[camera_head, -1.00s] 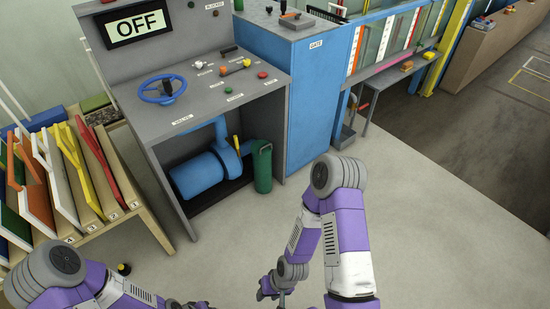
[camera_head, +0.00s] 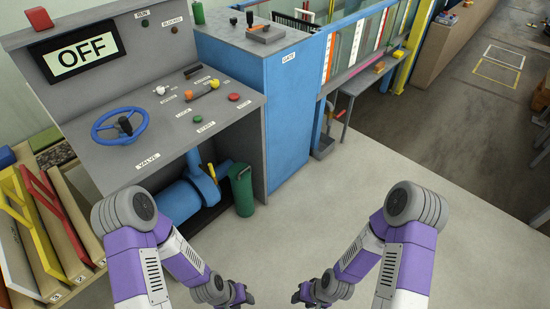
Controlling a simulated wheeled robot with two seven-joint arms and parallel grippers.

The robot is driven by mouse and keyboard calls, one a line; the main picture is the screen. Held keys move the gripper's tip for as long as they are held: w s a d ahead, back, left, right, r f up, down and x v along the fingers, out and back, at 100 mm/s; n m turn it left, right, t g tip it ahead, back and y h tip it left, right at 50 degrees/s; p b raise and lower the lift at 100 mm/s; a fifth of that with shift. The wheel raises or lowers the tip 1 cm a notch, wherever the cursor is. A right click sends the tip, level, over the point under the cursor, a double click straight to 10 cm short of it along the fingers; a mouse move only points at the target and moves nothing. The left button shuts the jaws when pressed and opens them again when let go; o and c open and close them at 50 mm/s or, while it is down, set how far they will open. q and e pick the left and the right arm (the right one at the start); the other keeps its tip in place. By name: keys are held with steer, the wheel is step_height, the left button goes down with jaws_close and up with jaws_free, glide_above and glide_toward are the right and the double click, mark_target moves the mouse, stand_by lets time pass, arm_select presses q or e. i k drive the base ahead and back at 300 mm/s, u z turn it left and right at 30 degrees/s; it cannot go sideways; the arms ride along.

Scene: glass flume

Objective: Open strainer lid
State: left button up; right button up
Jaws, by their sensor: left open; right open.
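A green cylinder (camera_head: 243,195), which looks like the strainer, stands on the floor at the right front of the control desk's open bay. Its top is covered as far as I can see; a separate lid cannot be made out clearly. A yellow lever (camera_head: 212,172) is beside it, on the blue pump piping. My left gripper (camera_head: 242,296) is open, low at the bottom of the view, below and in front of the cylinder, not touching it. My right gripper (camera_head: 301,296) is open and empty, to the right of the left one.
The control desk (camera_head: 180,125) has a blue valve wheel (camera_head: 120,126), several knobs and a display (camera_head: 80,52) reading OFF. A blue gate cabinet (camera_head: 285,110) stands to its right. A slotted rack (camera_head: 60,290) is at left. The floor (camera_head: 340,200) ahead is clear.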

mark_target(239, 171)
steer(key=z, duration=0.1)
steer(key=i, duration=0.85)
steer(key=u, duration=0.95)
steer(key=i, duration=0.55)
steer(key=u, duration=0.5)
